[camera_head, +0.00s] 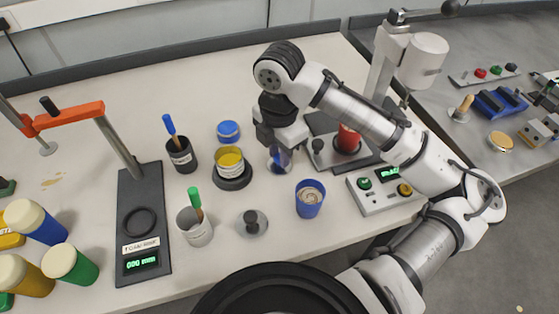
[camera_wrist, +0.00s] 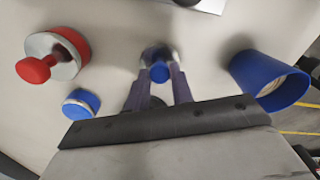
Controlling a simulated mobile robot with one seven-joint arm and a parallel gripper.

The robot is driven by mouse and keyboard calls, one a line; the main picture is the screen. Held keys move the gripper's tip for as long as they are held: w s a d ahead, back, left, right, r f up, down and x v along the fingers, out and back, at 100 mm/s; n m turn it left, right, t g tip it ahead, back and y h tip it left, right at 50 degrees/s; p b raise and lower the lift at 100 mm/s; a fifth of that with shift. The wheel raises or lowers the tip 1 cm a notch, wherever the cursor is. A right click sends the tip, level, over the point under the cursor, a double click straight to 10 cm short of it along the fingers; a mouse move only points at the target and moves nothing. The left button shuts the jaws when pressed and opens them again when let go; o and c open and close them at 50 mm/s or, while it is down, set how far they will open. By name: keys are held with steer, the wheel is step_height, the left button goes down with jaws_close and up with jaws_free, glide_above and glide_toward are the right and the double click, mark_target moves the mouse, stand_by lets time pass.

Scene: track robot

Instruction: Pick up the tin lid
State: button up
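A round metal lid with a blue knob (camera_wrist: 160,73) lies below my gripper (camera_wrist: 161,70). In the head view its blue and silver shape (camera_head: 280,160) is partly covered by my gripper (camera_head: 279,150). The two fingers stand apart, one on each side of the knob. I cannot tell whether they touch it. The open blue tin (camera_head: 310,199) stands to the lower right in the head view. It is also at the right of the wrist view (camera_wrist: 262,75). A separate blue cap (camera_head: 228,131) lies to the left; it also shows in the wrist view (camera_wrist: 80,104).
A grey disc with a dark knob (camera_head: 252,223) lies nearer the front. Cups holding brushes (camera_head: 181,155) and a scale (camera_head: 142,225) are left.

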jaws_close()
steer(key=shift+r, duration=0.15)
